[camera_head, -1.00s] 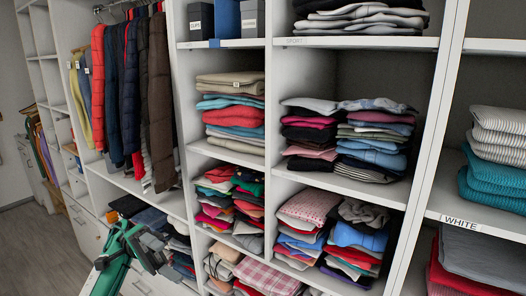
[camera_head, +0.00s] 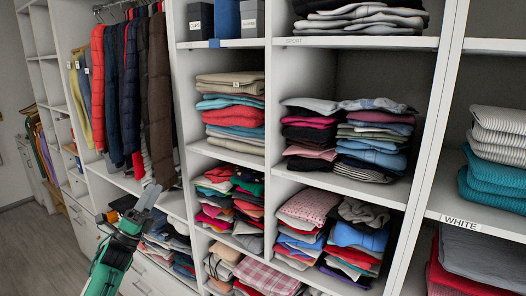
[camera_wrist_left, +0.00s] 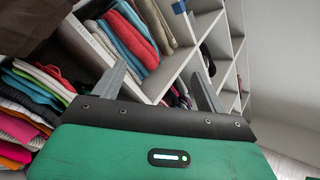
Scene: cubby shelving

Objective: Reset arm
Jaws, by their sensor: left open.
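My left gripper (camera_head: 146,200) is at the lower left of the head view, in front of the shelf below the hanging jackets. Its green arm comes up from the bottom edge. In the left wrist view its two grey fingers (camera_wrist_left: 157,92) stand wide apart with nothing between them, so it is open and empty. Its tips point toward the shelving, and cubbies with folded clothes show beyond them. My right gripper is not in view.
White cubby shelving (camera_head: 269,120) fills the view, with stacks of folded clothes (camera_head: 233,116). Jackets (camera_head: 158,95) hang at the left, close above my left gripper. A folded pile (camera_head: 170,248) lies low beside the arm. Bare floor (camera_head: 45,255) shows at the lower left.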

